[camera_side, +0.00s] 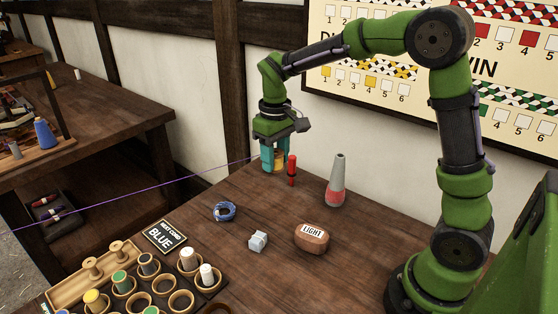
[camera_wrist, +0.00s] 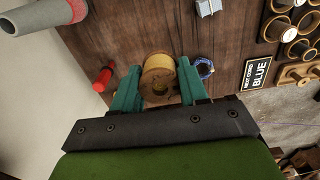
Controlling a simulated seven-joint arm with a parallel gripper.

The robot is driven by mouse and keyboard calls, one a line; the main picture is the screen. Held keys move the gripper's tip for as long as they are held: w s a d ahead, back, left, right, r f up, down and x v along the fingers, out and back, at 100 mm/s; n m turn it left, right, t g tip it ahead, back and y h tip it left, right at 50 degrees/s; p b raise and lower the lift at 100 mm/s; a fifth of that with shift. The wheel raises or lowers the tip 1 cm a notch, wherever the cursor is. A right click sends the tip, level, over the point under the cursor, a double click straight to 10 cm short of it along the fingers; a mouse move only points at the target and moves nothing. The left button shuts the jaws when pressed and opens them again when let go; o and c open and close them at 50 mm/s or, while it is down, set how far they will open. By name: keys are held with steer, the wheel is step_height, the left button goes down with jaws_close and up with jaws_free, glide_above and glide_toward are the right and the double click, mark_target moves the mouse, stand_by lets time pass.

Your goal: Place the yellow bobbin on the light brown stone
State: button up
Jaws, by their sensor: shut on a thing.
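The yellow bobbin (camera_wrist: 157,62), with wooden end discs, is between the teal fingers of my gripper (camera_wrist: 158,75) in the wrist view. In the side view my gripper (camera_side: 273,158) is shut on it at the far end of the table. Only part of the yellow bobbin (camera_side: 280,159) shows there, close to the tabletop. I cannot tell whether it touches the wood. The brown stone (camera_side: 312,240), with a white label reading "LIGHT", lies on the table nearer the camera, right of the middle. Its top is bare.
A red tool (camera_side: 292,168) stands close beside my gripper. A grey and red cone-shaped bottle (camera_side: 336,182) is to its right. A blue cord coil (camera_side: 225,211) and a grey block (camera_side: 258,241) lie mid-table. A rack of bobbins (camera_side: 150,285) and a "BLUE" sign (camera_side: 164,237) are at front left.

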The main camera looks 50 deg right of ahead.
steer(key=s+a+f, duration=0.1)
steer(key=s+a, duration=0.1)
steer(key=s, duration=0.9)
glide_above(312, 231)
step_height(312, 231, down, 6)
steer(key=shift+s+r, duration=0.1)
steer(key=shift+r, duration=0.1)
steer(key=shift+f, duration=2.15)
steer(key=shift+f, duration=0.15)
steer(key=o, duration=1)
steer(key=shift+o, duration=0.2)
